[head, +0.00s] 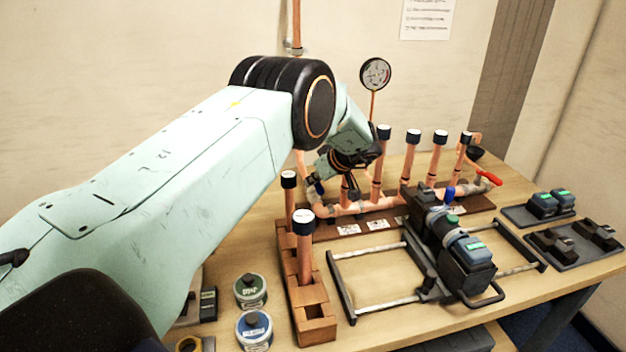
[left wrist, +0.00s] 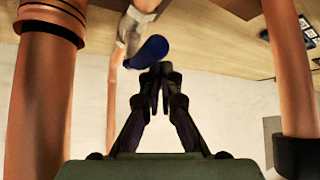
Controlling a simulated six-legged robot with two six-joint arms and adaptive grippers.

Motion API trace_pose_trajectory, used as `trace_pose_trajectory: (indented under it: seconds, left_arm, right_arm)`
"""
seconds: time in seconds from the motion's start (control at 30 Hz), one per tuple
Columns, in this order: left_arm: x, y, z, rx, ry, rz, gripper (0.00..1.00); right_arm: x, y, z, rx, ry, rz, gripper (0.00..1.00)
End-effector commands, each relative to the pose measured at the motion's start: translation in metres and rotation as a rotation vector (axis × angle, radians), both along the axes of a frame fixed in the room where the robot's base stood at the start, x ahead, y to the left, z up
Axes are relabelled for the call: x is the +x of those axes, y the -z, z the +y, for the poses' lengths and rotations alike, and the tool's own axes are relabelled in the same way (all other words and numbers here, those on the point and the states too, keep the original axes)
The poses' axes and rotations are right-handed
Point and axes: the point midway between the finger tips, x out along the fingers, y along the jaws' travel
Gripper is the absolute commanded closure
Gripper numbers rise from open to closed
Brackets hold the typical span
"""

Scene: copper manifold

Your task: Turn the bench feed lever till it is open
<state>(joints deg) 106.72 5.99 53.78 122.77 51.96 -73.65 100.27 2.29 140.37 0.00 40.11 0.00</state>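A copper manifold (head: 350,207) stands on the bench, with capped upright pipes. A blue lever (head: 319,187) is at its left end, beside my left gripper (head: 325,183). In the left wrist view the blue lever (left wrist: 152,50) is on a grey valve body (left wrist: 146,5), just beyond the fingertips. My left gripper (left wrist: 160,76) has its fingertips close together with nothing seen between them. Whether the fingers touch the lever cannot be told. Another blue lever (head: 449,193) and a red lever (head: 489,178) are further right. My right gripper is not in view.
A wooden block (head: 312,320) with capped copper pipes stands in front. A gauge (head: 375,74) rises behind the manifold. A dark tool on rails (head: 465,265) is at right. Two tins (head: 252,292) stand at front left. Copper pipes (left wrist: 40,100) flank the fingers in the wrist view.

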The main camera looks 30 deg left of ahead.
Motion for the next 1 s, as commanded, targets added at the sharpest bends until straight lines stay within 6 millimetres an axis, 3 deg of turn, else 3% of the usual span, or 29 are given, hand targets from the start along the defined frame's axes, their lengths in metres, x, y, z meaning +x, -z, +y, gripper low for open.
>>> trace_pose_trajectory:
  seconds: [0.3,0.7,1.0]
  left_arm:
    - [0.001,-0.006,-0.01,-0.006,0.009,-0.005,1.0]
    - [-0.014,-0.064,-0.058,-0.002,0.006,-0.005,1.0]
    - [-0.02,-0.087,-0.078,-0.003,0.003,-0.002,1.0]
  right_arm:
    - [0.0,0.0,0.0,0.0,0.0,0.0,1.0]
    - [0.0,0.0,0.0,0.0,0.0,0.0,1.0]
    - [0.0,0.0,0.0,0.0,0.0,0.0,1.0]
